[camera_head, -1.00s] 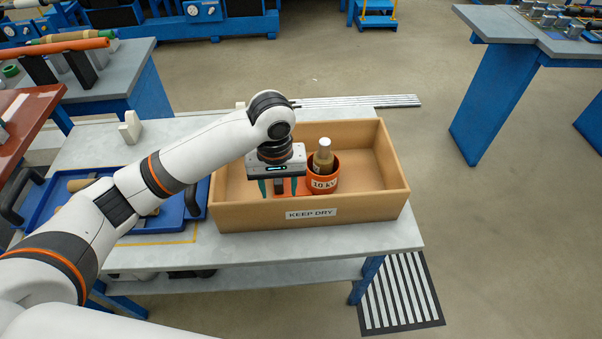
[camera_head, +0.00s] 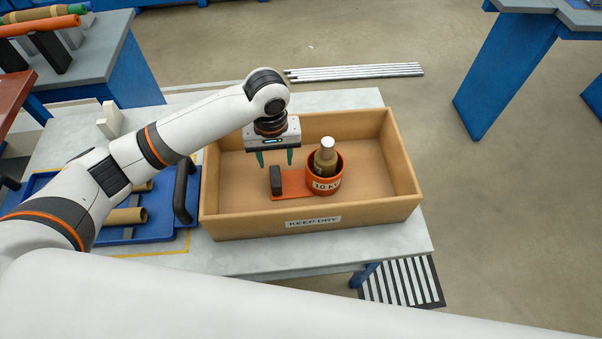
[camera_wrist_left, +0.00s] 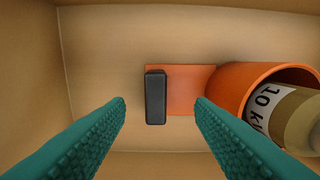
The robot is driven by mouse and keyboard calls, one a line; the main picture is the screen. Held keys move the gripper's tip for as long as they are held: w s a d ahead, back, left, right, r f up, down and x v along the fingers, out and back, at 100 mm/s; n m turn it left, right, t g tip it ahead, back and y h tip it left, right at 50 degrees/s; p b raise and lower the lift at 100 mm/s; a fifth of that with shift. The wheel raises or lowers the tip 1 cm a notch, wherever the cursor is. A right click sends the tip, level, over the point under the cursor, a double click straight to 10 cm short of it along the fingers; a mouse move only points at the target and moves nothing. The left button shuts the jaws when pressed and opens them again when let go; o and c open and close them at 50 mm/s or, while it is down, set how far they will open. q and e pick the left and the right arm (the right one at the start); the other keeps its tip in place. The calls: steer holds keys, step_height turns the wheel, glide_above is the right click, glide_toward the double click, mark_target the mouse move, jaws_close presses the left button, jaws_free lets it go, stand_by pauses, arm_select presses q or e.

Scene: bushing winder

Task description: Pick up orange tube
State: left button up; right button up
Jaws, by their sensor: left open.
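My left gripper (camera_head: 275,160) is open and empty over the box, behind and above the black block in the head view. In the left wrist view the black block (camera_wrist_left: 155,97) shows between the open teal fingers, and the orange tube (camera_wrist_left: 232,88) is partly behind the right finger. My right gripper is not in view.
The box walls surround the tube; the front wall reads "KEEP DRY". A blue tray (camera_head: 160,232) with brown tubes lies left of the box. Another long orange tube (camera_head: 38,26) rests on a rack at the far left. Metal rods (camera_head: 355,72) lie behind the box.

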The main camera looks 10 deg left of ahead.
mark_target(275, 173)
arm_select(q)
step_height(275, 173, down, 2)
steer(key=shift+f, duration=0.1)
steer(key=f, duration=0.4)
steer(key=shift+s+a+f, duration=0.15)
steer(key=shift+a+f, duration=0.15)
steer(key=shift+f, duration=0.4)
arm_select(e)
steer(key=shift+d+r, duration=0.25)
arm_select(q)
steer(key=shift+c, duration=0.3)
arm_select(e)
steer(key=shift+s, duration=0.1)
arm_select(q)
steer(key=shift+d+r, duration=0.1)
jaws_close()
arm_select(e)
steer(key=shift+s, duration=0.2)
